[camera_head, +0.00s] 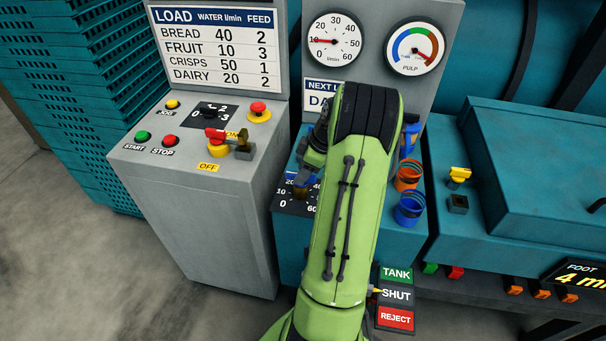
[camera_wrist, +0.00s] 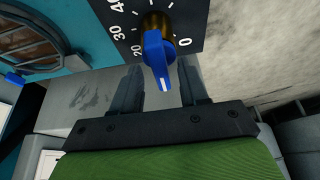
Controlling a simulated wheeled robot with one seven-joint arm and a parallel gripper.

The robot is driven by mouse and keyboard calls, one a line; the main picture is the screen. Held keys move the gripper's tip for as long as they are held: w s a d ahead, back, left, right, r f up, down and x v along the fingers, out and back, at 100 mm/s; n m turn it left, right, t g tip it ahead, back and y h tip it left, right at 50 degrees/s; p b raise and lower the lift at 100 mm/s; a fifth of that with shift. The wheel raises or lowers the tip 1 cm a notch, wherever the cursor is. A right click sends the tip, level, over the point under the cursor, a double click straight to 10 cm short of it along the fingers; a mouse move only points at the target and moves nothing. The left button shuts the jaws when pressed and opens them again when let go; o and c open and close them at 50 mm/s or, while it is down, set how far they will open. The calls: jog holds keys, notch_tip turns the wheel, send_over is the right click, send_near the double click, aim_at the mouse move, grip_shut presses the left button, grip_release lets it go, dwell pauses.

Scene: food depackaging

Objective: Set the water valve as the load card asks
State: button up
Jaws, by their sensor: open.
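The water valve is a blue knob (camera_wrist: 157,55) with a white pointer line, on a dark dial plate (camera_wrist: 118,12) numbered from 0 upward. Its pointer lies between 0 and 20, near where 10 would be. My gripper (camera_wrist: 161,72) is open, with its fingers on either side of the knob's lower end; contact cannot be told. The load card (camera_head: 215,47) lists water as bread 40, fruit 10, crisps 50, dairy 20. The NEXT LOAD sign (camera_head: 318,100) shows "DA", the rest hidden. The flow gauge (camera_head: 333,41) reads about 10.
A grey control box (camera_head: 190,200) with buttons and a red-handled switch (camera_head: 215,134) stands left of my arm. Orange (camera_head: 408,176) and blue (camera_head: 410,208) cup-like parts sit close on its right. TANK, SHUT and REJECT labels (camera_head: 396,294) are below.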

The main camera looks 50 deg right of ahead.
jog(key=shift+w+f, duration=0.1)
jog(key=shift+f, duration=0.15)
jog(key=shift+c, duration=0.4)
grip_shut()
jog(key=shift+m, duration=0.3)
jog(key=m+h+b, duration=0.2)
jog(key=m, duration=0.2)
jog(key=shift+a, duration=0.2)
jog(key=shift+m+h+b, duration=0.7)
jog(key=shift+m+b, duration=0.05)
jog(key=shift+m, duration=1.25)
